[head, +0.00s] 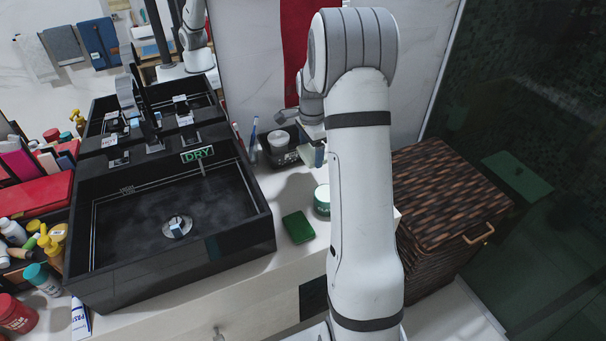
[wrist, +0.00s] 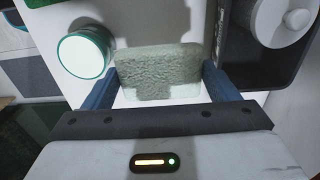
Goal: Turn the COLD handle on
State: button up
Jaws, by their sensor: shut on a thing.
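My gripper (wrist: 158,88) is shut on a pale green, rough-textured block (wrist: 157,68), with a blue finger on each side. In the head view my gripper (head: 318,150) is beyond my arm, over the counter right of the sinks, and partly hidden. Small pale-topped fittings (head: 118,158) stand along the near sink's back ledge, well left of my gripper. I cannot tell which one is the COLD handle. A green "DRY" label (head: 197,154) shows above the basin.
A white-lidded jar with a green rim (wrist: 83,55) is beside the gripper; the head view also shows it (head: 322,202). A black tray (head: 290,158) holds a white jar (head: 278,140). A dark green box (head: 299,227) lies nearby. A wicker basket (head: 440,195) stands right; bottles crowd the left.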

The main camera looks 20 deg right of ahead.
send_over(310, 181)
notch_tip(310, 181, down, 6)
jog(key=shift+w+r, duration=0.1)
jog(key=shift+f+p, duration=0.35)
jog(key=shift+f, duration=1.55)
jog(key=shift+f, duration=0.25)
jog(key=o, duration=1)
jog(key=shift+r, duration=0.1)
jog(key=shift+c, duration=0.2)
jog(key=shift+r, duration=0.15)
